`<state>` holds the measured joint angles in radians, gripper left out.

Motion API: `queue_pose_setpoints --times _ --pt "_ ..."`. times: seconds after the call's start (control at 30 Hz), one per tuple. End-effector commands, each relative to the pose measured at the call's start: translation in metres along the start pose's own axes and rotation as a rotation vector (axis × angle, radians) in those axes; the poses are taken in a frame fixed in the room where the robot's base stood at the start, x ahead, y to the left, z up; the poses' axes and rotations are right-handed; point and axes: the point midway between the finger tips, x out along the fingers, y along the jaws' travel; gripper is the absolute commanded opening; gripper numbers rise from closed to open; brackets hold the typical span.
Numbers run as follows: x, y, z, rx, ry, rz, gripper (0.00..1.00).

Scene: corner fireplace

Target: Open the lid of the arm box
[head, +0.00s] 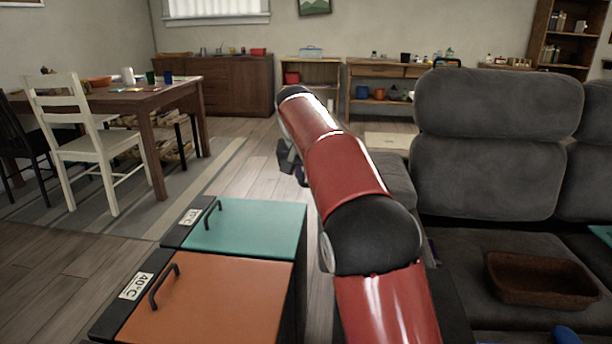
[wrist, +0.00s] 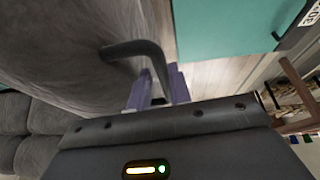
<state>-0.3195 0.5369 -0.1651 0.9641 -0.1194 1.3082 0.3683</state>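A grey fabric-covered surface (wrist: 65,45), which looks like the sofa's arm, fills the left of the wrist view. A black bent handle (wrist: 132,48) stands on it; I take this to be the arm box's lid. My gripper (wrist: 158,92) has its two purple fingers at the handle, with the handle's near leg running between them. Whether the fingers press on it is not clear. In the head view, my gripper (head: 300,176) shows only partly past my red arm, which hides most of the sofa's arm. No raised lid is visible.
Two box lids with black handles, one teal (head: 250,228) and one orange (head: 210,298), lie left of my arm. The grey sofa (head: 495,105) is on the right, with a brown basket (head: 540,278) on its seat. A white chair (head: 95,145) and table stand left.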

Motion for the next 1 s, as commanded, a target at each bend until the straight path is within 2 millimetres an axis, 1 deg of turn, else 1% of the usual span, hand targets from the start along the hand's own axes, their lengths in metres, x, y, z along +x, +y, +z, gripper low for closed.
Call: queue_pose_setpoints --times 0.17,0.3,0.5,0.63,0.9,1.0 --pt "-0.021 0.0 -0.002 0.001 0.005 -0.001 0.19" --pt "-0.046 0.0 -0.002 0.001 0.005 -0.001 0.19" --pt "-0.071 0.0 0.0 0.0 0.001 0.0 0.19" --pt "-0.077 0.0 0.0 0.0 -0.001 0.001 0.19" --pt "-0.077 0.0 0.001 0.0 -0.001 0.001 0.19" --pt "-0.081 0.004 0.002 0.0 -0.001 -0.003 0.19"
